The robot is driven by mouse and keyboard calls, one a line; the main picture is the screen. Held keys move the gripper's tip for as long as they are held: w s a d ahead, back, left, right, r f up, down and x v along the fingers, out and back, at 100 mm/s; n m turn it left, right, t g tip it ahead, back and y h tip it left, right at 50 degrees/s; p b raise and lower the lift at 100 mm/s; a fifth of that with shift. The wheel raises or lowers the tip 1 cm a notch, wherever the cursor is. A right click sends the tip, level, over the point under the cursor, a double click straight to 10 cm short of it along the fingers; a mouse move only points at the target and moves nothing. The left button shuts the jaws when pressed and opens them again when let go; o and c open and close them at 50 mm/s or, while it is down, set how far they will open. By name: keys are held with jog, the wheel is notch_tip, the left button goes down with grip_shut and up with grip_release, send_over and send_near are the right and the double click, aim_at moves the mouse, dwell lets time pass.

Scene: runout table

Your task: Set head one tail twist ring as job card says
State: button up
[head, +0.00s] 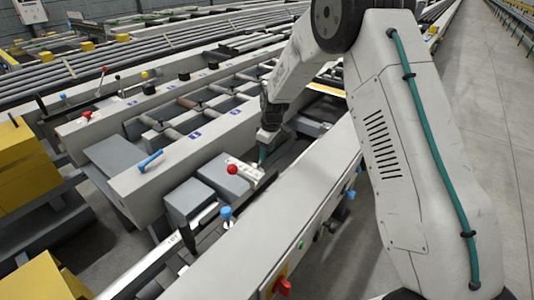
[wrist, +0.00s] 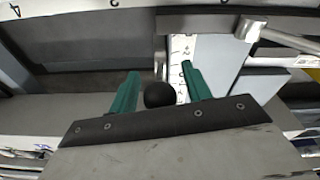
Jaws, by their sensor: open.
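My gripper (head: 264,153) points down over the grey blocks and white strip of the machine head. In the wrist view its two teal fingers (wrist: 160,76) stand apart. A black ball knob (wrist: 159,94) shows between them; I cannot tell whether either finger touches it. A white scale strip (wrist: 181,55) with black marks runs behind the right finger. A pale curved band with dark figures (wrist: 60,7), perhaps the twist ring, crosses the top left; its setting is not readable. In the head view a red ball knob (head: 232,169) sits left of my gripper. I cannot make out a job card.
A blue-topped knob (head: 225,212) stands in front of the grey blocks. A blue handle (head: 150,160) lies on the beam to the left. A long pale rail (head: 275,230) with a red switch (head: 283,286) runs in front. Open floor (head: 500,130) lies at right.

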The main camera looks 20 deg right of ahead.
jog(key=r, duration=0.6)
jog(key=shift+s+d+r, duration=0.1)
jog(key=shift+s+d, duration=0.15)
jog(key=shift+s, duration=0.05)
